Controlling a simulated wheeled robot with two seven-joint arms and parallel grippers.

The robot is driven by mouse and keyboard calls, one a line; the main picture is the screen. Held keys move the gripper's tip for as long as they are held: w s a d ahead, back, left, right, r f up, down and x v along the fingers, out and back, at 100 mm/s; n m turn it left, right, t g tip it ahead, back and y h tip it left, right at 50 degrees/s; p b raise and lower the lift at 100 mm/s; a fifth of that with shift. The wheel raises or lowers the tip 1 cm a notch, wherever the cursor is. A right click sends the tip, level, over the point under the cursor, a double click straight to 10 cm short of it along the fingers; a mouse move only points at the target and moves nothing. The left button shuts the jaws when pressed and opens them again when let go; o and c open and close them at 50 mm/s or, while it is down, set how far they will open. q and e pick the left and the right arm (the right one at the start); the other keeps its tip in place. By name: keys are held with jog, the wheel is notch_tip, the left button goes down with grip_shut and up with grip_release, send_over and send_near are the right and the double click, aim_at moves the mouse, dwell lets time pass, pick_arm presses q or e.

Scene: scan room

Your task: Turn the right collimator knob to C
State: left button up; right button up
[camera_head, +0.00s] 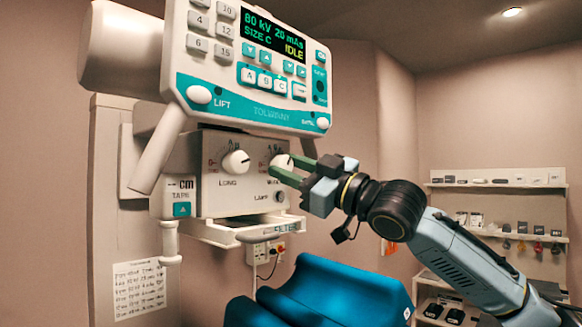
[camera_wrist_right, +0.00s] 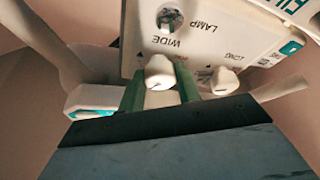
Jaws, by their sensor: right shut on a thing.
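The right collimator knob (camera_head: 281,161), white and marked WIDE below, sits on the front of the white collimator box (camera_head: 222,196). My right gripper (camera_head: 293,172) has its two green fingers on either side of this knob and is shut on it. In the right wrist view the knob (camera_wrist_right: 159,73) shows between the fingers (camera_wrist_right: 160,92), with a dark pointer line on its face. The fingers cover part of its letter scale, so I cannot read its setting. The left knob (camera_head: 236,162), marked LONG, stands free beside it. My left gripper is not in view.
The control panel (camera_head: 250,62) hangs just above the knobs and reads SIZE C and IDLE. The lamp button (camera_head: 280,196) is below the right knob. A blue chair (camera_head: 330,292) stands below, and shelves (camera_head: 500,186) are at the right wall.

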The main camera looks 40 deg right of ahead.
dwell(0.3)
jog(key=o, duration=1)
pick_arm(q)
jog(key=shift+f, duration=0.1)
pick_arm(e)
jog(key=shift+s+d+f+b, duration=0.1)
jog(key=shift+s+f+b, duration=0.1)
jog(key=shift+b, duration=0.25)
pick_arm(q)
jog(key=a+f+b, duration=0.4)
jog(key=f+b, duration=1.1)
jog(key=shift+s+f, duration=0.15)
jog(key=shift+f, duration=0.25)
pick_arm(e)
jog(key=v, duration=1.2)
jog(key=shift+s+d, duration=0.15)
jog(key=shift+s, duration=0.25)
